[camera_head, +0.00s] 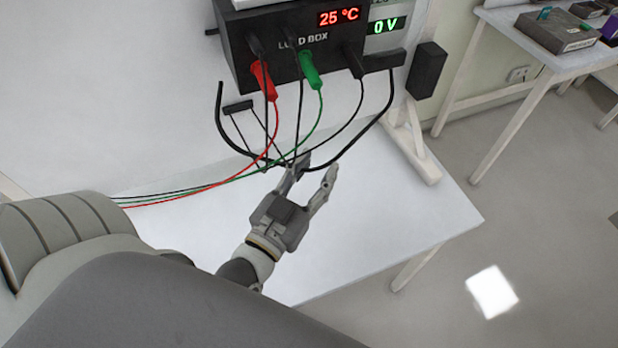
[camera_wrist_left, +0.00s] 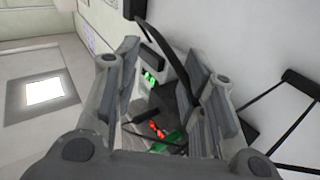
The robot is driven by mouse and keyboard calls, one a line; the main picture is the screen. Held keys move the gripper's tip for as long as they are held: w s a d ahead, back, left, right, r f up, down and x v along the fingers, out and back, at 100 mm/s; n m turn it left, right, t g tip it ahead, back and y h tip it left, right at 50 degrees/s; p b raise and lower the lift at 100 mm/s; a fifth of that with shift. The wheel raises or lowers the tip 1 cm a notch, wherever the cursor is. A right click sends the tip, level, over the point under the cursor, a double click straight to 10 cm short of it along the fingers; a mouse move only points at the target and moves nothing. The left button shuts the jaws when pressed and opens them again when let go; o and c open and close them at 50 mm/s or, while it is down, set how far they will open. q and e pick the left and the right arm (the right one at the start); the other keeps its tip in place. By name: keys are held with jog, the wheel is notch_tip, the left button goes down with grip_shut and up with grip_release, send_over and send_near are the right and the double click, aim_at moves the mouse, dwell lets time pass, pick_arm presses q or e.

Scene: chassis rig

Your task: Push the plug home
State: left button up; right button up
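The black load box (camera_head: 290,30) hangs above the white table and shows a red 25 °C display. A red plug (camera_head: 263,80), a green plug (camera_head: 311,70) and black plugs, including one at the right (camera_head: 354,62), are at its front. I cannot tell how deep each sits or which one the task means. My left gripper (camera_head: 318,168) is open below the box, apart from the plugs. One finger is by the black cables; contact is unclear. In the left wrist view the open fingers (camera_wrist_left: 160,75) frame a dark cable and the green plug (camera_wrist_left: 168,140). My right gripper is out of view.
A black bar connector (camera_head: 384,61) with a thick cable is at the box's right, beside a black block (camera_head: 427,70). Cables droop across the space above my gripper. The white table (camera_head: 400,215) is clear to the right. Another table stands at the upper right.

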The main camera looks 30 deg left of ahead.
pick_arm(q)
jog(key=shift+s+a+f+n+g, duration=0.3)
jog(key=shift+s+f+n, duration=0.15)
jog(key=shift+f, duration=0.2)
